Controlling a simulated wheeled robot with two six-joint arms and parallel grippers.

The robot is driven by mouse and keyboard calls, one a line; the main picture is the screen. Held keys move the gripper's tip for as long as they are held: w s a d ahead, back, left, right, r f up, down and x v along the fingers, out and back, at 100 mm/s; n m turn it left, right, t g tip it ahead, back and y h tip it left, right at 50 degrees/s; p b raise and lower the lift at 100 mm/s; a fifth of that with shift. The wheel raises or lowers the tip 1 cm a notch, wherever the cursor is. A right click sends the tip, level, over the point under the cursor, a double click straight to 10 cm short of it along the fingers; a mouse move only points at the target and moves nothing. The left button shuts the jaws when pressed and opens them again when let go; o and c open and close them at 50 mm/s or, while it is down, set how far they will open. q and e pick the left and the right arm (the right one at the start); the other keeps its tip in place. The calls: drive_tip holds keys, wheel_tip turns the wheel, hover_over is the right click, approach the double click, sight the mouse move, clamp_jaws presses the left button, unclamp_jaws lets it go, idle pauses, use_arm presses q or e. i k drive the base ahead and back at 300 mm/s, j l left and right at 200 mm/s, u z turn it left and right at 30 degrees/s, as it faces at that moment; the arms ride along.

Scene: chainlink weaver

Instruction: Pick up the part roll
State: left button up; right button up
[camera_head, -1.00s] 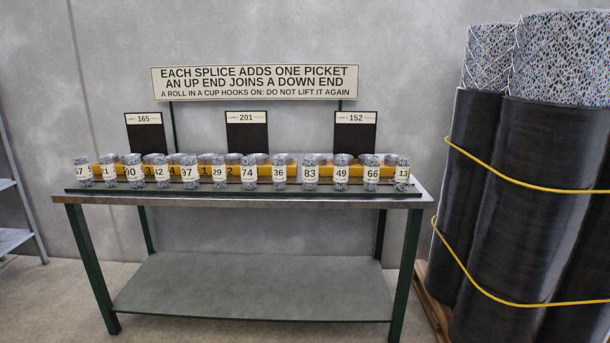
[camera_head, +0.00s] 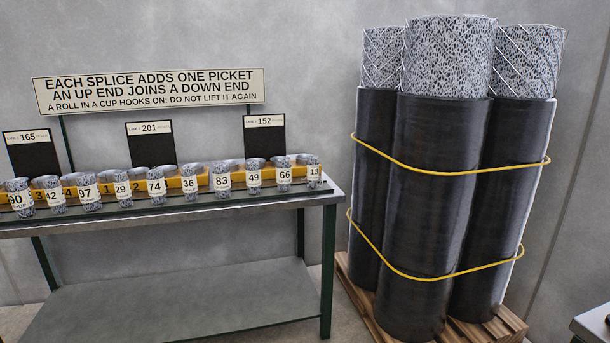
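Several small part rolls of grey-blue mesh stand upright in a row along the front of the workbench (camera_head: 20,229). Each wears a white number label, such as the roll marked 74 (camera_head: 156,187), the roll marked 83 (camera_head: 222,178), the roll marked 66 (camera_head: 284,176) and the roll marked 13 (camera_head: 313,172). Behind them is a yellow rack (camera_head: 203,184) with numbered places, partly hidden by the rolls. I cannot tell which roll is the part roll. Neither of my grippers is in view.
A strapped bundle of tall black-wrapped rolls (camera_head: 430,200) stands on a wooden pallet (camera_head: 490,328) right of the bench. A sign (camera_head: 150,90) and dark lane boards, including the 201 board (camera_head: 150,146), rise behind the bench. A grey surface (camera_head: 592,325) edges in at lower right.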

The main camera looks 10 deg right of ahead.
sight(313, 166)
drive_tip(key=i+l, duration=0.25)
drive_tip(key=i, duration=0.2)
drive_tip(key=i+l+z, duration=0.1)
drive_tip(key=i+l, duration=0.15)
drive_tip(key=i, duration=0.2)
